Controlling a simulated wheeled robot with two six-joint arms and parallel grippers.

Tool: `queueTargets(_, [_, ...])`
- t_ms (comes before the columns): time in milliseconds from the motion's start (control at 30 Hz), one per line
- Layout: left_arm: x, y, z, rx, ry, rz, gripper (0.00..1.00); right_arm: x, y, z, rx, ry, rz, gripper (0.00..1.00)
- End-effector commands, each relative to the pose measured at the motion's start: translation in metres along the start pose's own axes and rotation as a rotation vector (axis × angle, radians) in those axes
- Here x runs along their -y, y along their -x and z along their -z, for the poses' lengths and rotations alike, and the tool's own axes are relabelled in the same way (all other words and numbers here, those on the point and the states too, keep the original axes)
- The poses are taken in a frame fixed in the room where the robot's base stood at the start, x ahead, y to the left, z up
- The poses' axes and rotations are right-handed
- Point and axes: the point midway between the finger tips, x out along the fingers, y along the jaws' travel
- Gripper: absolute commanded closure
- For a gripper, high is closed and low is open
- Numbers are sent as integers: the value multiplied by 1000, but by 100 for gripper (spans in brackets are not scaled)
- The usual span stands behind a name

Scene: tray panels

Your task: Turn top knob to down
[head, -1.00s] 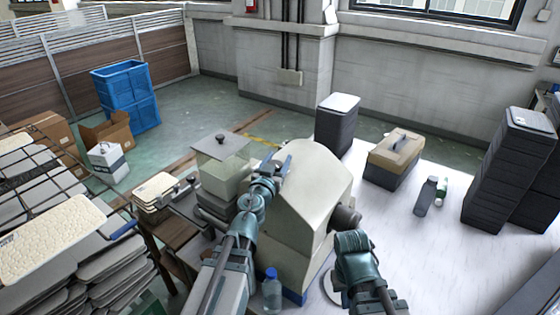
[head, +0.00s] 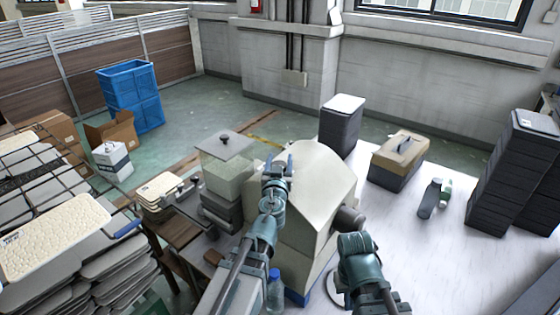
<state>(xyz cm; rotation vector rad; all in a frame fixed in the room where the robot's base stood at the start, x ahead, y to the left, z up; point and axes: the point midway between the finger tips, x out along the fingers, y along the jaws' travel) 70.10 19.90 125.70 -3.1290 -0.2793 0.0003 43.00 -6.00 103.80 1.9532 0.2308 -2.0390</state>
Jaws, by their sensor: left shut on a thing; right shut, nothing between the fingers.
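A large beige machine (head: 312,180) with a sloped top stands on the white table in the middle of the head view. My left gripper (head: 278,163) is at the upper left side of this machine, its blue fingers pointing up and away from me. It is shut on a small part there, which I take to be the top knob; the gripper hides it, so its pointing direction cannot be read. My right gripper (head: 354,242) is shut and empty, in front of the dark round part (head: 350,220) on the machine's right side. Its fingertips are mostly hidden.
A clear container with a grey lid (head: 224,146) stands close left of my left gripper. A blue-capped bottle (head: 274,292) stands at the machine's front. A toolbox (head: 398,160) and a dark bottle (head: 429,200) are to the right. The table's right middle is free.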

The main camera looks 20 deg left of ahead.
Motion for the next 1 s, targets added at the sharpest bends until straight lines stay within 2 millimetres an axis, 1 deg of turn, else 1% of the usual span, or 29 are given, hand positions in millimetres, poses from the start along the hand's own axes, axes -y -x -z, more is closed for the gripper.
queueTargets(133, [0,1,0,0,0,-1,96,0,0,0,0,0,0,100])
queueTargets(167, [0,1,0,0,0,-1,37,0,0,0,0,0,0,100])
queueTargets(300, [0,1,0,0,0,-1,12,0,0,0,0,0,0,100])
queueTargets(333, [0,1,0,0,0,-1,11,0,0,0,0,0,0,100])
queueTargets(733, [0,3,0,0,0,-1,11,0,0,0,0,0,0,100])
queueTargets(867, [0,9,0,0,0,-1,11,0,0,0,0,0,0,100])
queueTargets(1000, [1,20,0,0,0,-1,11,0,0,0,0,0,0,100])
